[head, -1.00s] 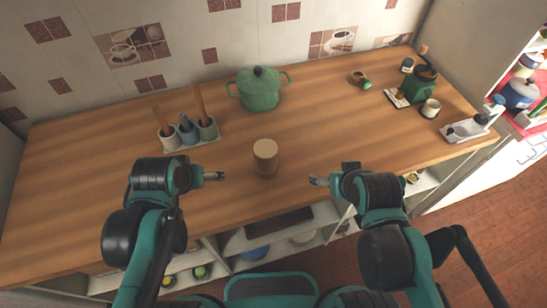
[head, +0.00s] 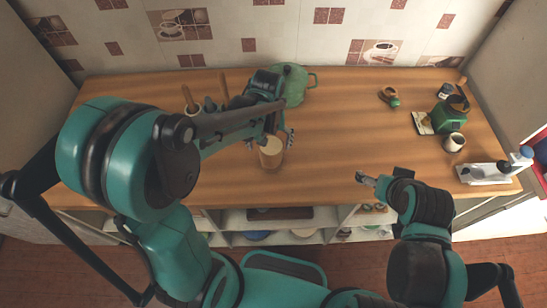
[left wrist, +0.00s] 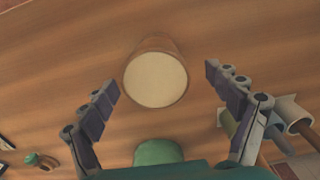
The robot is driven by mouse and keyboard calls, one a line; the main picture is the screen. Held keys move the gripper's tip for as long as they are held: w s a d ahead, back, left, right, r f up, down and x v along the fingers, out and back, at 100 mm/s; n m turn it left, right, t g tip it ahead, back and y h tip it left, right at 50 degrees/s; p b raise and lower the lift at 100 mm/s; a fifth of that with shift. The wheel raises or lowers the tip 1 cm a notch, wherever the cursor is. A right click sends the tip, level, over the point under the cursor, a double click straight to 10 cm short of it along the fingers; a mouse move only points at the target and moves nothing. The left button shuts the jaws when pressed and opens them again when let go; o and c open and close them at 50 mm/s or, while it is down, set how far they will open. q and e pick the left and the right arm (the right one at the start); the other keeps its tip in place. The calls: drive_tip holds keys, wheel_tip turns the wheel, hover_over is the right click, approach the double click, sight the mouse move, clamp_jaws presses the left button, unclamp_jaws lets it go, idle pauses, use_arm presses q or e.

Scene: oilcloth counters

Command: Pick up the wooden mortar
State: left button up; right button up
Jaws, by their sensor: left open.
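The wooden mortar (head: 271,157), a tan upright cylinder with a pale flat-looking top, stands near the middle of the counter's front part. In the left wrist view the mortar (left wrist: 156,80) shows at upper centre, between the finger lines. My left gripper (head: 271,140) is open and above the counter at the mortar, one finger on either side. The wrist view shows clear gaps between both fingers and the mortar. My right gripper (head: 364,179) is at the counter's front edge, right of the mortar; I cannot tell its opening.
A green pot (head: 294,86) stands behind the mortar, partly hidden by my left arm. Utensil holders (left wrist: 290,110) are close by my left gripper. The counter's centre right is clear.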

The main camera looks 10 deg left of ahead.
sight(271, 152)
use_arm(q)
drive_tip(key=f, duration=0.2)
drive_tip(key=f+b, duration=0.1)
drive_tip(key=f, duration=0.1)
drive_tip(key=shift+w+d+f, duration=0.1)
drive_tip(key=shift+w+d, duration=0.15)
drive_tip(key=shift+d, duration=0.05)
drive_tip(key=shift+f, duration=0.55)
drive_tip(key=c, duration=1.5)
